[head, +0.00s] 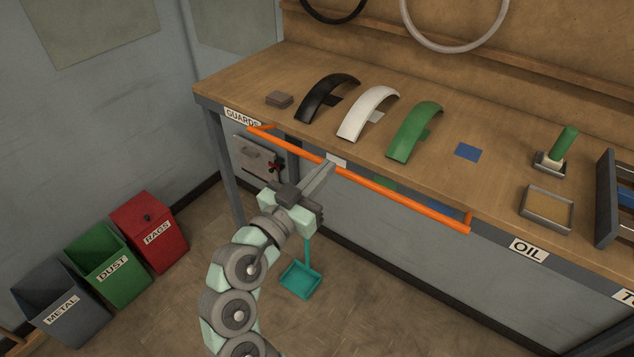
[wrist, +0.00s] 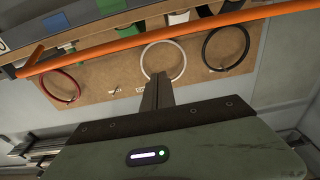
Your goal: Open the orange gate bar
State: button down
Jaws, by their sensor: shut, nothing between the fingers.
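The orange gate bar (head: 400,196) runs along the front edge of the wooden workbench, from near the GUARDS label to just left of the OIL label. It lies level across the front, in front of three curved guards. My gripper (head: 326,170) is shut and empty, its fingertips close to the bar left of its middle. I cannot tell whether they touch it. In the wrist view the bar (wrist: 150,38) crosses the upper part, beyond the shut fingertips (wrist: 158,78).
On the bench (head: 240,83) stand a black guard (head: 325,95), a white guard (head: 366,112) and a green guard (head: 415,130). METAL, DUST (head: 108,267) and RAGS bins stand at lower left. A teal dustpan (head: 300,280) is below my gripper.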

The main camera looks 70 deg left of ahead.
aim_at(340, 171)
jog(key=x, duration=0.2)
jog(key=p+x, duration=0.1)
jog(key=x, duration=0.3)
jog(key=shift+w+a+r+p, duration=0.2)
jog(key=shift+w+r+p, duration=0.05)
jog(key=shift+r+p, duration=0.1)
jog(key=f, duration=0.2)
jog(key=s+f, duration=0.1)
jog(key=f, duration=0.1)
jog(key=shift+d+f, duration=0.1)
jog(key=shift+d, duration=0.2)
